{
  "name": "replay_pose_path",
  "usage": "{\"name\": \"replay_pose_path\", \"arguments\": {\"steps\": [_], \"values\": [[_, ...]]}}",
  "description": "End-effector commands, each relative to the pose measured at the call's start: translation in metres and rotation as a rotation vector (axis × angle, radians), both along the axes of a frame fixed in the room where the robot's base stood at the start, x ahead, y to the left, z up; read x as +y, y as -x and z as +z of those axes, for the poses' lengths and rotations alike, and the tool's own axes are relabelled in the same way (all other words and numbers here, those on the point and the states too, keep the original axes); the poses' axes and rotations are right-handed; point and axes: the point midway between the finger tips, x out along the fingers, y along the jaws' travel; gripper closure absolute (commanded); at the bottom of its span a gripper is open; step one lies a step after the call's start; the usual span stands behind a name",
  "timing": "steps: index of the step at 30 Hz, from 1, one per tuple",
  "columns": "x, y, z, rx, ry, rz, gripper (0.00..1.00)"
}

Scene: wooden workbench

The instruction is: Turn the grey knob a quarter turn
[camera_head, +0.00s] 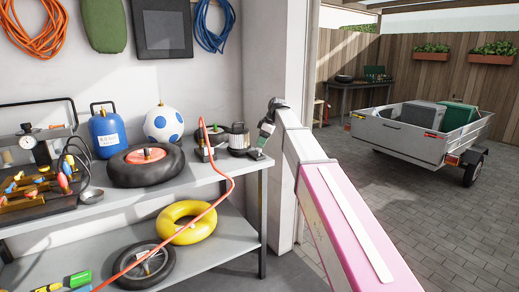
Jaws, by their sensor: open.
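My pink and white arm rises from the lower right, and my gripper (257,153) hangs from its far end at the right end of the upper shelf. The gripper is small and dark here, with its jaws open and apparently empty. Just left of it stands a grey ribbed cylinder on a dark round base (238,137). I cannot tell whether this carries the grey knob. No grey knob can be clearly made out. Whether the gripper touches anything is too small to tell.
The grey shelf unit (225,165) holds a black tyre (146,166), a blue gas bottle (107,134), a blue-spotted ball (164,124) and gauges at left. A red hose (231,181) loops down its front past a yellow ring (189,222). A trailer (410,138) stands outside on paving.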

Motion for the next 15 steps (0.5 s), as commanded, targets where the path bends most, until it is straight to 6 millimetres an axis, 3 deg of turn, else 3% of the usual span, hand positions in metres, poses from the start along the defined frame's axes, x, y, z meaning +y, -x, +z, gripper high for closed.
{"name": "replay_pose_path", "arguments": {"steps": [6, 15], "values": [[0.011, -0.002, -0.029, 0.001, 0.001, -0.001, 0.4], [0.016, -0.003, -0.041, -0.001, 0.0, -0.001, 0.4]]}}
